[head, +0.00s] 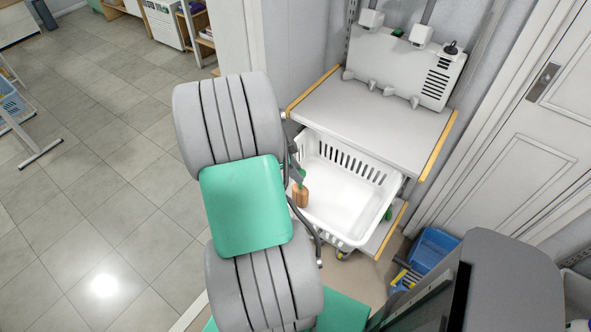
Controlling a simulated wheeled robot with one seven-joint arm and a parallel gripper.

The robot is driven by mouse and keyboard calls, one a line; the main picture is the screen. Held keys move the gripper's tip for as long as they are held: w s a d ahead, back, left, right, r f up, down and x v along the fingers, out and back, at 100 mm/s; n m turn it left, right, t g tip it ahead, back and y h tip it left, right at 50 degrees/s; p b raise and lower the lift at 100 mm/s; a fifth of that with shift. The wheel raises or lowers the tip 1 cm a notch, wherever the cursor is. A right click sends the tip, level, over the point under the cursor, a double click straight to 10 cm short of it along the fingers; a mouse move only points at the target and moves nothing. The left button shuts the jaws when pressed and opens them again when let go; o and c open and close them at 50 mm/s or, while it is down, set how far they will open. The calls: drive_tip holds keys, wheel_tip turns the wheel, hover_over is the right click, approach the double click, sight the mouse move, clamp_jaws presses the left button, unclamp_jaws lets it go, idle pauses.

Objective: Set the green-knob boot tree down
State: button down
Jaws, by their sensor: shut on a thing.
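The boot tree (300,196) is a small orange-brown wooden piece with a bit of green at its top, seen in the head view. It hangs upright below my gripper (298,176), which is shut on it. My arm hides much of the gripper. The boot tree appears at the left side of a white slotted basket (343,229), overlapping its inside in the picture. I cannot tell whether it touches the basket floor.
The basket's visible inside is otherwise empty. A grey shelf (375,118) with yellow edges stands above and behind it. A small green item (388,213) shows by the basket's right side. A blue crate (437,246) lies at lower right, near a white door (505,165).

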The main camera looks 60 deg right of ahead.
drive_tip(key=shift+f, duration=0.2)
drive_tip(key=c, duration=1.1)
unclamp_jaws()
drive_tip(key=shift+r, duration=0.1)
drive_tip(key=shift+r, duration=0.25)
drive_tip(key=v, duration=1.2)
drive_tip(key=w+a+r+n+t, duration=0.2)
drive_tip(key=w+a+n+t, duration=0.1)
drive_tip(key=w+a+n, duration=0.65)
drive_tip(key=a+n+t+y, duration=0.1)
drive_tip(key=a+n, duration=0.5)
drive_tip(key=a, duration=0.2)
drive_tip(key=a+n+t+y, duration=0.1)
drive_tip(key=a+n+t, duration=0.1)
drive_tip(key=a+n, duration=0.5)
drive_tip(key=a+n+t+y, duration=0.1)
drive_tip(key=a+n, duration=0.5)
drive_tip(key=a, duration=0.4)
drive_tip(key=shift+w+n, duration=0.25)
drive_tip(key=shift+w, duration=0.05)
